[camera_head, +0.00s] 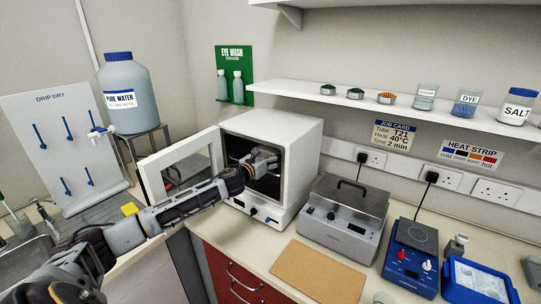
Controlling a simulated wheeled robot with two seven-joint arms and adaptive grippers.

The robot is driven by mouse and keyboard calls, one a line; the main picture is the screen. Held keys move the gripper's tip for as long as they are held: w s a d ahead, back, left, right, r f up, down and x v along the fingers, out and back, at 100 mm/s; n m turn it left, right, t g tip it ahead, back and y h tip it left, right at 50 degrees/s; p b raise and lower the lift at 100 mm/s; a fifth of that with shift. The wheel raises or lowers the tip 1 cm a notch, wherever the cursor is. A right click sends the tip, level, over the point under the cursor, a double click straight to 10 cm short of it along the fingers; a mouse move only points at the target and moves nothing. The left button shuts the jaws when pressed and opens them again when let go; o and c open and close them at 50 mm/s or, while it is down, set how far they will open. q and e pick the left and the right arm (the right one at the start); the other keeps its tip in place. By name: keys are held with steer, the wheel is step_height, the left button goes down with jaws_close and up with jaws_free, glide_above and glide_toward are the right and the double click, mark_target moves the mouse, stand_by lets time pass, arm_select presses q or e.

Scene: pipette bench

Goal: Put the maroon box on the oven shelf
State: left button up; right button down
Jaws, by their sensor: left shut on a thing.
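The white oven (296,150) stands on the bench with its door (150,176) swung open to the left. My left arm reaches in from the lower left, across the front of the open door. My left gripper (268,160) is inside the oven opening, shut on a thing. The held thing is too small and hidden by the gripper to make out; no maroon box shows clearly elsewhere. The oven shelf is mostly hidden in the dark chamber behind my wrist. My right gripper is not in view.
A grey water bath (343,238) stands close to the oven's right, with a blue hotplate (411,262) beyond. A cork mat (318,273) lies in front. A pure water carboy (127,92) stands on a stand at left. A wall shelf (300,92) runs above.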

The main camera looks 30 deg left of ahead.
arm_select(q)
steer(key=shift+f, duration=0.1)
steer(key=o, duration=1.2)
steer(key=shift+s+a+b, duration=0.1)
steer(key=shift+s+b, duration=0.25)
steer(key=shift+s, duration=0.7)
steer(key=shift+s+a+b, duration=0.15)
steer(key=shift+s+b, duration=0.45)
steer(key=shift+s, duration=1.45)
steer(key=shift+s+a+b, duration=0.15)
steer(key=shift+s+b, duration=0.4)
steer(key=shift+s, duration=1.45)
steer(key=shift+s, duration=0.9)
